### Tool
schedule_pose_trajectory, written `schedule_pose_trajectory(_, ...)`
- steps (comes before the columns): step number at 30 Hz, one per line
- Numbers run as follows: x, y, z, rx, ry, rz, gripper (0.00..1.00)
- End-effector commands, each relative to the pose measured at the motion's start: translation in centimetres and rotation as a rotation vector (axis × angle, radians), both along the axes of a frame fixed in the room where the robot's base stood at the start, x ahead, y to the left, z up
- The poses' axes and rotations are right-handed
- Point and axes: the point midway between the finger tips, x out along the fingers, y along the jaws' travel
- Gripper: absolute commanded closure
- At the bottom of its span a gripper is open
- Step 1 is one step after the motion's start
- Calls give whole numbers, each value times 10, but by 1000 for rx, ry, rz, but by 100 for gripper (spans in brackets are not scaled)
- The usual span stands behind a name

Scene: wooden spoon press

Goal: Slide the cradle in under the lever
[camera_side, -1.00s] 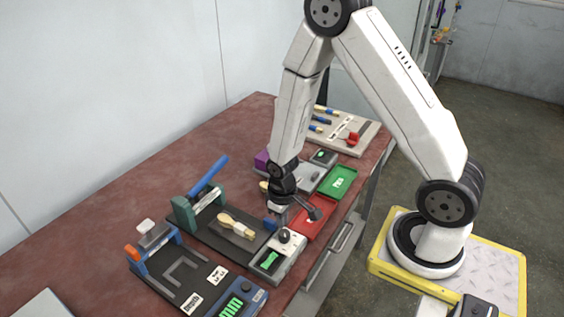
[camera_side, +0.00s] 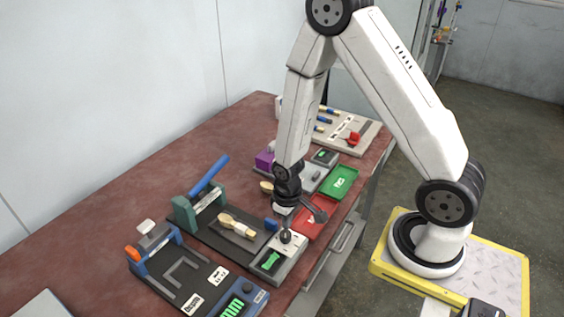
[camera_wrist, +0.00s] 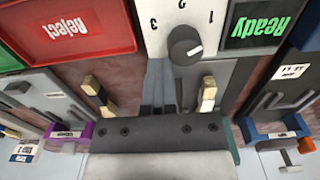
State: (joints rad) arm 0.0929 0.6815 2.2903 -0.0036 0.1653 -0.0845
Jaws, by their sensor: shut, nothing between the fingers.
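The cradle (camera_side: 252,241) lies on the press's dark base, in front of the teal posts, with a wooden spoon (camera_side: 237,227) on it. The blue lever (camera_side: 207,176) is raised at a slant between the posts. A blue block (camera_side: 271,224) stands at the cradle's right end. My gripper (camera_side: 286,233) is shut and empty, pointing down just above the knob of the control box. In the wrist view my fingers (camera_wrist: 163,84) show close beside the knob (camera_wrist: 185,46); I cannot tell whether they touch it. The spoon also shows in the wrist view (camera_wrist: 208,95).
The control box (camera_side: 294,266) has a green screen reading "Ready" (camera_wrist: 255,22). A red Reject tray (camera_side: 315,222) and a green tray (camera_side: 340,182) lie behind it. A blue gauge fixture (camera_side: 163,237) stands front left. Another spoon (camera_wrist: 98,92) lies near the purple part.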

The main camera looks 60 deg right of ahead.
Motion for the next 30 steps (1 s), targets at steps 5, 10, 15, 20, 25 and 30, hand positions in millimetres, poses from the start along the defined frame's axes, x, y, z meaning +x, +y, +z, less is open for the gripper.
schedule_pose_trajectory(5, -4, 5, 13, 2, 11, 7, 100)
schedule_pose_trajectory(10, -2, 4, 22, 2, 7, 6, 100)
schedule_pose_trajectory(15, -1, 3, 32, 1, 5, 6, 100)
schedule_pose_trajectory(20, -1, 3, 41, 1, 4, 5, 100)
schedule_pose_trajectory(25, -1, 3, 50, 1, 4, 5, 100)
schedule_pose_trajectory(30, -1, 3, 58, 1, 4, 5, 100)
